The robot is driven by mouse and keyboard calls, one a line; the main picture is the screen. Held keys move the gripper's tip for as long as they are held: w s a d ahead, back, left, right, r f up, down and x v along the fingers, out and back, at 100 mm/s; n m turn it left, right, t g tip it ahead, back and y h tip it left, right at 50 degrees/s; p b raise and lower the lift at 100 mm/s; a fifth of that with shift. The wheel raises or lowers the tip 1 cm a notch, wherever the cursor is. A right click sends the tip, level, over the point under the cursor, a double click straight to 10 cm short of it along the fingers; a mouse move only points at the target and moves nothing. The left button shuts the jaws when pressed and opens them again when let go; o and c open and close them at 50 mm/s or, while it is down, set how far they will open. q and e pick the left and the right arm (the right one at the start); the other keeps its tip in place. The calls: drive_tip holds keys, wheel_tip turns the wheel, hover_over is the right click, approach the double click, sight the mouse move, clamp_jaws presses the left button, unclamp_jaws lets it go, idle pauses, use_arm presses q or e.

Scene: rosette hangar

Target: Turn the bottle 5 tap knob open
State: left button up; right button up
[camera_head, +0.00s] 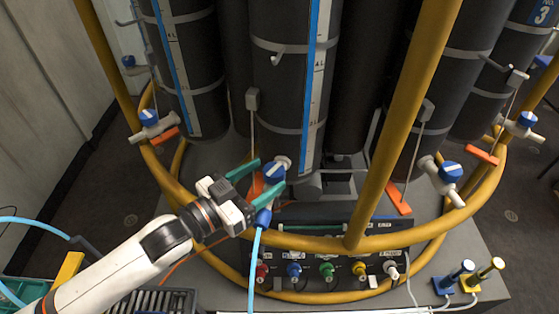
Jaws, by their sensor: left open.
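A blue tap knob (275,172) with a white body sits low in front of the middle dark bottle (285,85). No number shows on this bottle, so I cannot read whether it is bottle 5. My left gripper (267,177) has its green fingers open, one on each side of this knob. I cannot tell whether they touch it. An orange piece shows between the fingers, partly hidden. My right gripper is not in view.
Yellow rails (390,130) ring the bottles, with one upright right of the knob. Other blue-knobbed taps stand at left (148,117) and right (451,171). Below is a panel with several coloured connectors (326,269). A blue hose (256,265) hangs beside my gripper.

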sight(279, 164)
use_arm(q)
drive_tip(key=x, duration=0.5)
drive_tip(key=shift+p, duration=0.35)
drive_tip(key=shift+w+d, duration=0.15)
drive_tip(key=shift+w, duration=0.05)
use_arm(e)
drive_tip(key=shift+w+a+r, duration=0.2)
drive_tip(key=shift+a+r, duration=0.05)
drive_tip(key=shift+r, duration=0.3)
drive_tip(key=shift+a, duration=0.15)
use_arm(q)
drive_tip(key=c, duration=1)
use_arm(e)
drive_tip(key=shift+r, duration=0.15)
use_arm(q)
drive_tip(key=shift+r+n+t+y+p, duration=0.1)
drive_tip(key=shift+n+t+y+p, duration=0.45)
drive_tip(key=shift+n+t+y, duration=0.25)
drive_tip(key=shift+w+n+t+y, duration=0.1)
drive_tip(key=shift+n+t+y, duration=0.65)
drive_tip(key=shift+y, duration=0.25)
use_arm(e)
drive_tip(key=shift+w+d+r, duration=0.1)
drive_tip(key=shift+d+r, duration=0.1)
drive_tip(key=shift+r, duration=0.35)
